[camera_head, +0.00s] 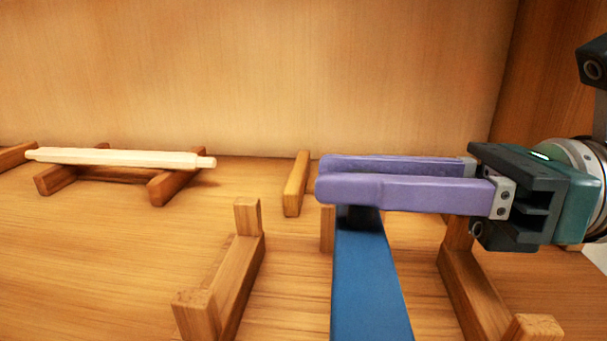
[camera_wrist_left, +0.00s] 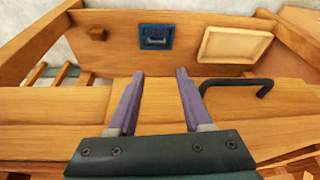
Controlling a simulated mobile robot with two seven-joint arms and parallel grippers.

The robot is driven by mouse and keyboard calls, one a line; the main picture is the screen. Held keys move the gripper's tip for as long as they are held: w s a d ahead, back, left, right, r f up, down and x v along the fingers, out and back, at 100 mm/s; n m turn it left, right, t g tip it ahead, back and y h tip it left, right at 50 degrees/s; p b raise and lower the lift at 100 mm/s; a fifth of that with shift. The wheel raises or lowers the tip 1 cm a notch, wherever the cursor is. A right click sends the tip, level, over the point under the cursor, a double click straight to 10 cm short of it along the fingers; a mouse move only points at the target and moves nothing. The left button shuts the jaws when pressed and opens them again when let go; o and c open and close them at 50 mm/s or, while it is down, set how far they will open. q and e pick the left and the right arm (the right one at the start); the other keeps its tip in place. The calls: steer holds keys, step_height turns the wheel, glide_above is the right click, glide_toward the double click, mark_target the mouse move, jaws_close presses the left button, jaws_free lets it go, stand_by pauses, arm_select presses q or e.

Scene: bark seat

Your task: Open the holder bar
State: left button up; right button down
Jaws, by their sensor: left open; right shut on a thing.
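A long blue bar (camera_head: 370,280), which looks like the holder bar, runs from the bottom of the head view up to my right gripper (camera_head: 322,177). My right gripper reaches in from the right with its purple fingers level, and it is shut on the far end of the bar. The fingers hide part of that end. My left gripper (camera_wrist_left: 160,78) shows only in the left wrist view. Its two purple fingers are apart, with nothing between them, above a wooden beam (camera_wrist_left: 60,108).
A pale rod (camera_head: 120,157) lies across wooden supports at the left. Wooden brackets (camera_head: 225,285) stand either side of the blue bar. In the left wrist view, a black bent handle (camera_wrist_left: 235,82) is right of the fingers; a blue fitting (camera_wrist_left: 155,32) and pale panel (camera_wrist_left: 233,47) lie beyond.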

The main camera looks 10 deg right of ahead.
steer(key=r+m, duration=0.1)
steer(key=w+r+m+p, duration=0.1)
steer(key=shift+w+d+m, duration=0.2)
steer(key=shift+d+m, duration=0.05)
steer(key=shift+m, duration=0.15)
steer(key=shift+w+d+r+m+p, duration=0.1)
steer(key=shift+w+r+m+p, duration=0.15)
steer(key=shift+m, duration=0.3)
steer(key=shift+w+d+r+m+p, duration=0.1)
steer(key=shift+w+m+p, duration=0.1)
steer(key=shift+w+m, duration=0.25)
arm_select(q)
step_height(320, 180, up, 2)
steer(key=shift+d+r, duration=0.1)
steer(key=shift+r, duration=0.1)
arm_select(e)
steer(key=shift+w+r+m, duration=0.1)
steer(key=shift+m, duration=0.3)
